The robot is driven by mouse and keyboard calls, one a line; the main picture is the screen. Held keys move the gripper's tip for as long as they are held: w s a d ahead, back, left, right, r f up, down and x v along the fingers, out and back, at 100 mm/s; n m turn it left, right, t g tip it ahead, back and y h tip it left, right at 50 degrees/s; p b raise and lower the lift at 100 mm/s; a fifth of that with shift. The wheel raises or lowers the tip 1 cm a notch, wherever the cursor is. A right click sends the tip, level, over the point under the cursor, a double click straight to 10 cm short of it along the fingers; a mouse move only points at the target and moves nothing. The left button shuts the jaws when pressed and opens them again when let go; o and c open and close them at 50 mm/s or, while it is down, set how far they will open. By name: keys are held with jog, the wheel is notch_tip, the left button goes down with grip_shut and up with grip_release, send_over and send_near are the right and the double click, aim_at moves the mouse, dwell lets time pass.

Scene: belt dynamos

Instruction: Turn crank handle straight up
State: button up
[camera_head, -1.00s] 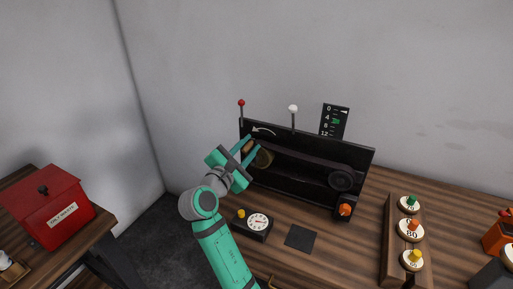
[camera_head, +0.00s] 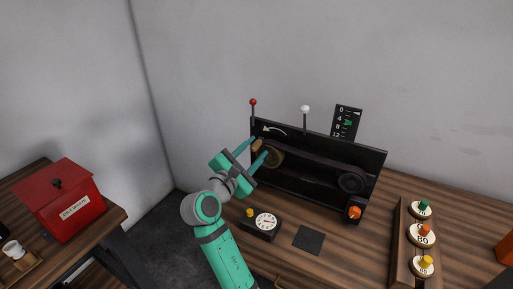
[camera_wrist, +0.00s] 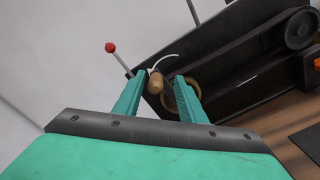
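The crank's wooden handle (camera_wrist: 155,83) shows in the wrist view between my gripper's fingertips (camera_wrist: 161,76). A gap shows on its right side; whether the left finger touches it I cannot tell. The brass crank wheel (camera_wrist: 188,98) is partly hidden behind the right finger. In the head view, my gripper (camera_head: 258,149) stands open at the left end of the black dynamo panel (camera_head: 315,143). The handle (camera_head: 257,145) shows as a small tan piece between the fingers, left of the brass wheel (camera_head: 274,158). A white curved arrow (camera_head: 273,130) is above it.
A red-knobbed rod (camera_head: 253,102) and a white-knobbed rod (camera_head: 305,109) rise from the panel. A dial box (camera_head: 262,224) and a dark square plate (camera_head: 309,240) lie in front. A weight rack (camera_head: 399,250) stands right. A red box (camera_head: 67,202) is on the left table.

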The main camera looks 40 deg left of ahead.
jog(key=s+d, duration=0.1)
jog(key=s, duration=0.7)
jog(key=shift+s+d, duration=0.3)
jog(key=shift+f, duration=0.1)
jog(key=shift+a, duration=0.15)
jog(key=c, duration=0.8)
jog(key=shift+s+a+m+y, duration=0.25)
jog(key=shift+m+y, duration=0.15)
jog(key=shift+y, duration=0.2)
grip_shut()
jog(key=w+a+m+g+y, duration=0.1)
jog(key=w+a+m+y, duration=0.2)
jog(key=w+m, duration=0.3)
jog(key=shift+w+g+y, duration=0.3)
jog(key=shift+w+y, duration=0.1)
jog(key=shift+y, duration=0.4)
